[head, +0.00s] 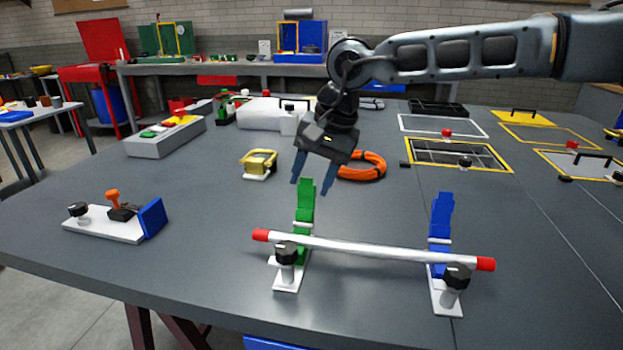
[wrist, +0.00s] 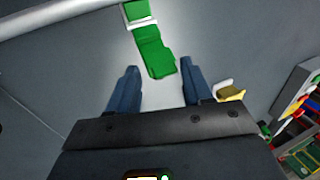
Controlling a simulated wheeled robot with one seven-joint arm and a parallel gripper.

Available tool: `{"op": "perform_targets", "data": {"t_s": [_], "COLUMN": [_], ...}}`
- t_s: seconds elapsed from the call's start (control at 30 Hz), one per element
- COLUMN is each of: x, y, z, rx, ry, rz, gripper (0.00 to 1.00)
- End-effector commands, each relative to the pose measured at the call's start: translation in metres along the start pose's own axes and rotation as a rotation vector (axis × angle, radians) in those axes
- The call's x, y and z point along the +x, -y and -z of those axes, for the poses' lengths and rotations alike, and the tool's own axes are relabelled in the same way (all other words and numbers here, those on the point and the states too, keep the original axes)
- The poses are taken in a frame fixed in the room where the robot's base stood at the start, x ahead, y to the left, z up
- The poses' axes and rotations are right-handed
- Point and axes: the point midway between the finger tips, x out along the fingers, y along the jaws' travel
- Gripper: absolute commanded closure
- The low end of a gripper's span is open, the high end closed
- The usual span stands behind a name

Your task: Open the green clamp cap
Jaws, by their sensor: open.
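The green clamp cap (head: 305,200) stands raised on its white clamp base (head: 287,277), at the left end of a white bar with red ends (head: 360,247). In the wrist view the green cap (wrist: 153,52) lies ahead of and between the fingertips. My gripper (head: 311,186) is open and points down just above and behind the cap; it also shows in the wrist view (wrist: 158,82). Nothing is between the fingers near their roots. I cannot tell whether the fingers touch the cap. A black knob (head: 286,252) stands on the front of the green clamp's base.
A matching blue clamp (head: 440,225) with a black knob (head: 457,275) holds the bar's right end. An orange cable coil (head: 370,167) and a yellow clamp (head: 259,163) lie behind my gripper. A blue-plated fixture (head: 152,218) stands at left. The tabletop between is clear.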

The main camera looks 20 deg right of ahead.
Motion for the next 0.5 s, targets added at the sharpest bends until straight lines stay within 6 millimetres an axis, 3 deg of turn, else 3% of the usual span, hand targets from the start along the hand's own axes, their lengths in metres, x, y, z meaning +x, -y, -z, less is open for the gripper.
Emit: {"op": "perform_targets", "data": {"t_s": [0.3, 0.5], "x": [-0.051, -0.068], "y": [0.0, -0.001], "z": [0.001, 0.001], "rx": [0.0, 0.001], "ry": [-0.003, -0.002], "rz": [0.0, 0.0], "gripper": [0.5, 0.5]}}
